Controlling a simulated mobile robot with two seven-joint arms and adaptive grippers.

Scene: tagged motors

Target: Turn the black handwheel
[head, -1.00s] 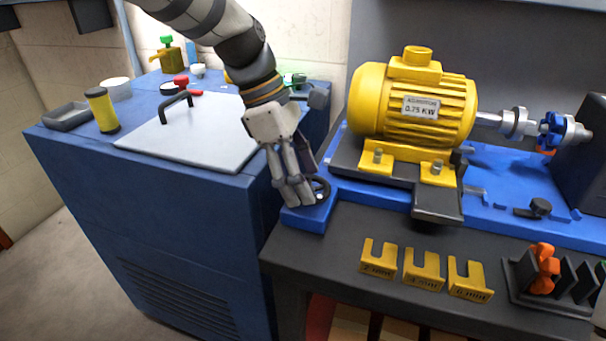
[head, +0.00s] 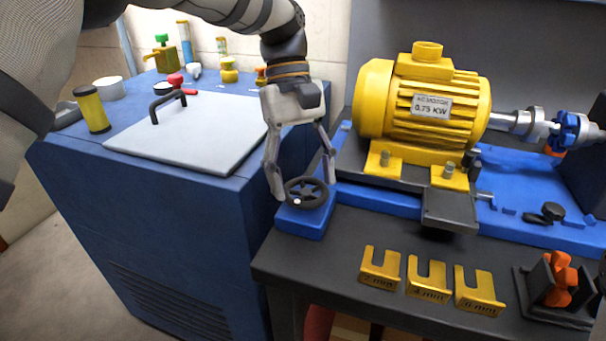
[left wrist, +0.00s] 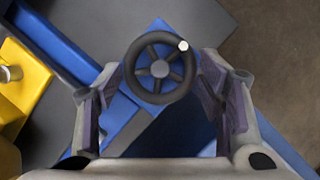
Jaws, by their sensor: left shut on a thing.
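The black handwheel (head: 306,192) has spokes and a small pale knob on its rim. It sits on the blue block at the left end of the blue base (head: 400,205). My left gripper (head: 305,188) points down over it, with one finger on each side of the wheel. In the left wrist view the handwheel (left wrist: 160,68) lies between the two fingers, its pale knob at the upper right of the rim. The fingers are shut on the wheel's rim; the exact contact is hard to see. My right gripper is not in view.
A yellow motor (head: 425,105) stands close to the right of my left gripper. A blue cabinet (head: 180,215) with a grey lid (head: 200,135) is on the left. Several yellow slotted shims (head: 428,280) lie on the dark bench in front.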

